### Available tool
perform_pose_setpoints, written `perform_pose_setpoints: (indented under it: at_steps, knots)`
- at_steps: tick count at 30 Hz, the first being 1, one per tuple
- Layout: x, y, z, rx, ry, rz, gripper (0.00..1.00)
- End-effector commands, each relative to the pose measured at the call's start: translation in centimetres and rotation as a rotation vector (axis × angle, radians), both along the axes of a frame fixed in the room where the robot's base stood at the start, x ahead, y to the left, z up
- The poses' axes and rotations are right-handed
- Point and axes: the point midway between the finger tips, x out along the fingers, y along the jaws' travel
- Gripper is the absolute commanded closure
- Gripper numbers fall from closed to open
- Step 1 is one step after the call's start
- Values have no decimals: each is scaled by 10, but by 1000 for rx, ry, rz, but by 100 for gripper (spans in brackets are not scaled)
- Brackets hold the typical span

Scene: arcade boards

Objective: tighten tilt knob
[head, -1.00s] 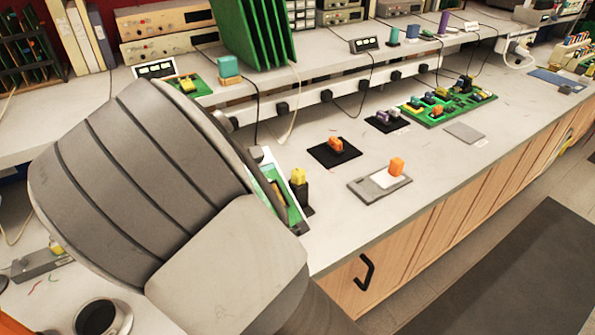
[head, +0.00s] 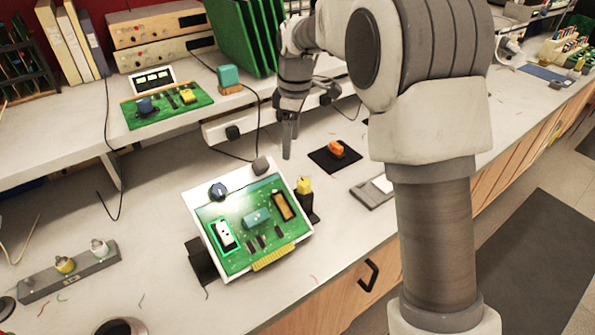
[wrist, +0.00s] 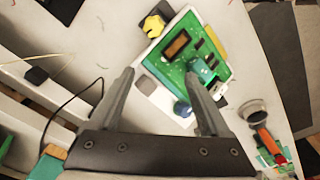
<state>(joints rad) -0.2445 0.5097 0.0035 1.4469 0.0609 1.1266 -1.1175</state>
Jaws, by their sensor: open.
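A green circuit board (head: 235,227) sits in a white tilted frame on a black stand on the bench; it also shows in the wrist view (wrist: 178,68). A yellow knob (head: 304,185) stands on a black block at the frame's right side, and in the wrist view (wrist: 153,25) it is beyond the fingertips. A dark blue knob (head: 218,190) and a grey knob (head: 261,165) are at the frame's top edge. Which one is the tilt knob is not labelled. My gripper (head: 289,150) is open and empty, pointing down above the bench behind the frame.
An orange part (head: 336,147) lies on a black pad to the right, beside a grey tray (head: 368,195). A grey strip with small knobs (head: 70,272) lies at left. The raised shelf (head: 60,140) and its cables are close behind my gripper.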

Motion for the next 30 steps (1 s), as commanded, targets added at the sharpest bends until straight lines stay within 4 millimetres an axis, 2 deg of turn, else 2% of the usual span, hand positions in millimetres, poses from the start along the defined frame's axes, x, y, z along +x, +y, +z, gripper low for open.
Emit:
perform_pose_setpoints:
  at_steps: [1,5,8,11,30]
  knots:
    - [6,-13,11,-19,11,-19,19]
    - [11,-33,24,-58,38,-49,19]
    - [12,-38,24,-70,47,-57,19]
    - [12,-38,15,-71,49,-57,19]
    - [11,-37,-116,-70,50,-55,19]
